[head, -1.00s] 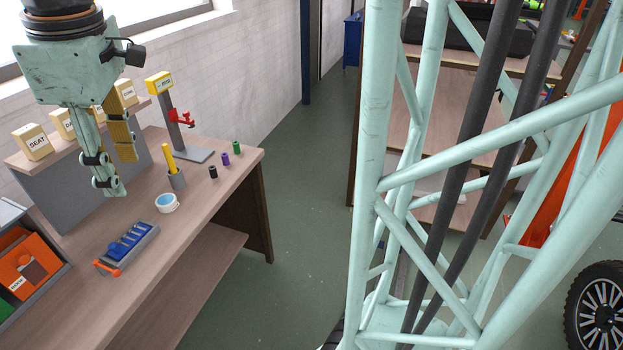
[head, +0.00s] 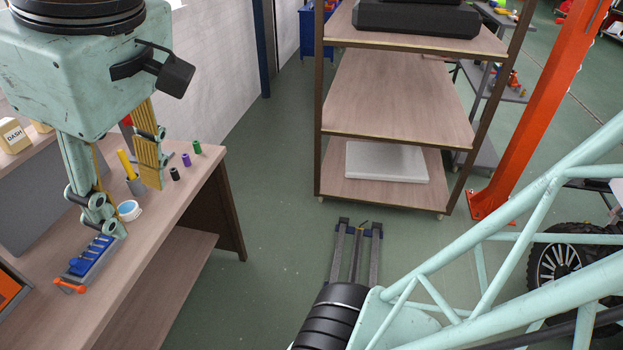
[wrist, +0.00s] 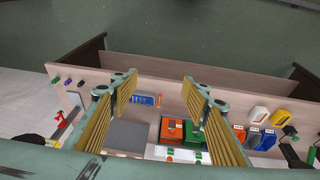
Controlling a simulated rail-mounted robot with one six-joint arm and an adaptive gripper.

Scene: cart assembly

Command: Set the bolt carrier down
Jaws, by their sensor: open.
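The bolt carrier (head: 88,265) is a grey tray with blue parts and an orange handle. It sits on the workbench top near its front edge in the head view. It also shows, small, in the wrist view (wrist: 143,99), beyond the left finger. My gripper (head: 132,208) is open, with its two fingers wide apart and nothing between them. In the head view its left finger overlaps the carrier's far end; the wrist view (wrist: 160,88) shows the carrier well apart from the fingers.
A white-and-blue roll (head: 129,210), a yellow item in a grey cup (head: 136,186) and small coloured cylinders (head: 187,160) stand on the bench (head: 150,262). Orange and green bins (wrist: 180,131) show in the wrist view. A wooden shelf rack (head: 400,100) stands across open floor.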

